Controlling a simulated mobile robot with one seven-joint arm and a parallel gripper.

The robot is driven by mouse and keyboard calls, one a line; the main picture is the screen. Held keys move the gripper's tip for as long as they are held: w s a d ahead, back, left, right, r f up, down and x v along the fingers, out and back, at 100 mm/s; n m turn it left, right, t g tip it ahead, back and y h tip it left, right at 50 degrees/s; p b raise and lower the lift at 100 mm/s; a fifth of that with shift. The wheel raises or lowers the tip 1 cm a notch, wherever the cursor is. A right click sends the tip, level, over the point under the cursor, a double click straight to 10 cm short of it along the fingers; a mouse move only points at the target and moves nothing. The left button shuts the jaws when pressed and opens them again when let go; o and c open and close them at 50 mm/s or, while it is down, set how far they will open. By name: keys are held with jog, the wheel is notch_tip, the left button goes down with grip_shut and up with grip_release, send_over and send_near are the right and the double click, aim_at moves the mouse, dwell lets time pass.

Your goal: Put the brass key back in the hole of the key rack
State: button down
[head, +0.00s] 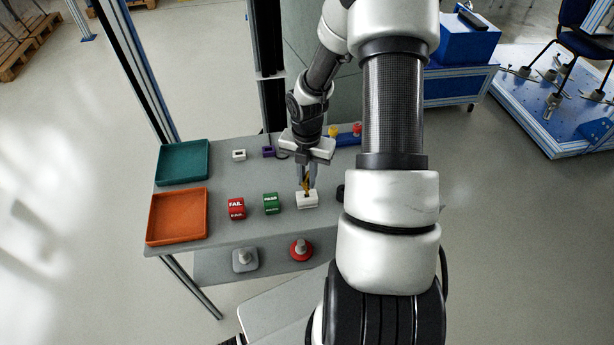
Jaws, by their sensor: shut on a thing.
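My gripper (307,179) points down over the front part of the grey table, shut on the brass key (307,187). Only a small yellow part of the key shows between and below the fingers. A small white block (307,201), which looks like the key rack, stands right under the gripper. The key's lower end is at or just above the block's top. I cannot tell whether it is in the hole, and the hole itself is hidden.
A red FAIL block (237,208) and a green block (271,203) stand left of the white block. A teal tray (183,162) and an orange tray (177,216) lie at the table's left. My arm covers the table's right side.

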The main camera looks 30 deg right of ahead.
jog(key=shift+f+b, duration=1.05)
jog(key=shift+f, duration=0.7)
jog(key=c, duration=1.7)
grip_release()
jog(key=shift+o, duration=0.2)
jog(key=shift+r, duration=0.1)
notch_tip(320, 180, up, 17)
jog(key=p, duration=0.2)
jog(key=shift+r, duration=0.2)
